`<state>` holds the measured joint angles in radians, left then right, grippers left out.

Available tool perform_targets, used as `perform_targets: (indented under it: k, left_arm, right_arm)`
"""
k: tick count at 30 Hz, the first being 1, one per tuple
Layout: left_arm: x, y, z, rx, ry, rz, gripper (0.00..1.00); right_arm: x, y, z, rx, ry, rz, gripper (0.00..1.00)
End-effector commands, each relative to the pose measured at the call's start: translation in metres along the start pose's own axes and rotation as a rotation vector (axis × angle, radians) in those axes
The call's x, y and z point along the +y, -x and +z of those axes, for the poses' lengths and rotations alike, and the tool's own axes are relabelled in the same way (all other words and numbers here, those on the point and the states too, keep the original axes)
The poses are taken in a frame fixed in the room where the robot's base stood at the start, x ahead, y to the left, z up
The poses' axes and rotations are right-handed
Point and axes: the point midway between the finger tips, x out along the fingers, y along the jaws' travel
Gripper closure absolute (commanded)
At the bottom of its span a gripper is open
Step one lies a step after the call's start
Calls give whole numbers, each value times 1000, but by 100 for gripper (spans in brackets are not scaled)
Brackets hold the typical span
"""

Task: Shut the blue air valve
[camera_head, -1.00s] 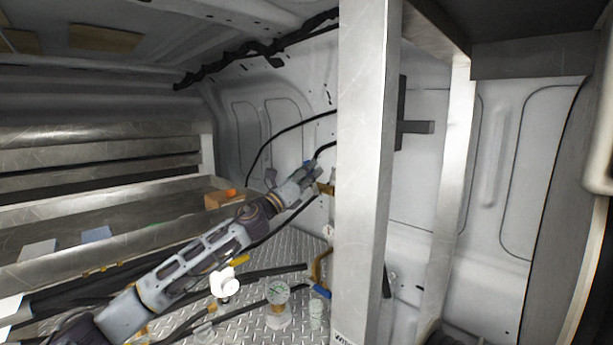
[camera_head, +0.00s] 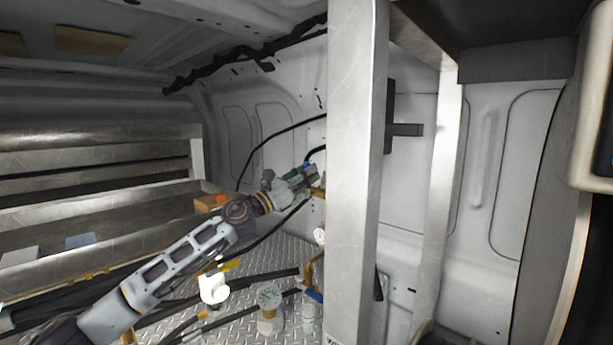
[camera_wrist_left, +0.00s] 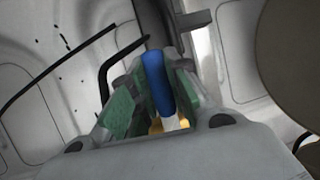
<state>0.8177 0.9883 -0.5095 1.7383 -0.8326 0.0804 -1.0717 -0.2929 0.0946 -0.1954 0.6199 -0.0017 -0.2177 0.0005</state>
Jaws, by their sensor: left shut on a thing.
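The blue valve handle (camera_wrist_left: 155,75) stands between the green-padded fingers of my left gripper (camera_wrist_left: 150,100) in the left wrist view. The gripper is shut on it. A bit of yellow brass fitting and a pale part show below the handle there. In the head view my left gripper (camera_head: 308,176) is at the brass fitting (camera_head: 318,192) beside the left edge of the metal post. The gripper hides most of the handle in that view. My right gripper is not in view.
The upright metal post (camera_head: 352,180) stands just right of my left gripper. Black hoses run near the arm. Metal shelves (camera_head: 100,195) are at left.

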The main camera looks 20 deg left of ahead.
Motion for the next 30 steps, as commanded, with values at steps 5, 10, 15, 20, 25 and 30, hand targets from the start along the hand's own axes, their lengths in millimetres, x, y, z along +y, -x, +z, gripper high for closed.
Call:
perform_targets:
  k: [5,10,15,20,25,30]
  left_arm:
    - [-2,0,-4,7,-4,-4,75]
    - [-1,0,-2,4,-2,-3,60]
    - [-1,0,-1,2,-2,-2,60]
    - [0,1,-1,2,-1,-1,60]
    - [-1,3,-1,2,0,-1,60]
    - [0,9,-2,2,0,0,60]
  right_arm:
    - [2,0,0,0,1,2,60]
    - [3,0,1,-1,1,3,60]
    - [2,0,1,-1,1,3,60]
    - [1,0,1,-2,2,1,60]
    - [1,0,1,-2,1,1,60]
    - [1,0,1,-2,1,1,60]
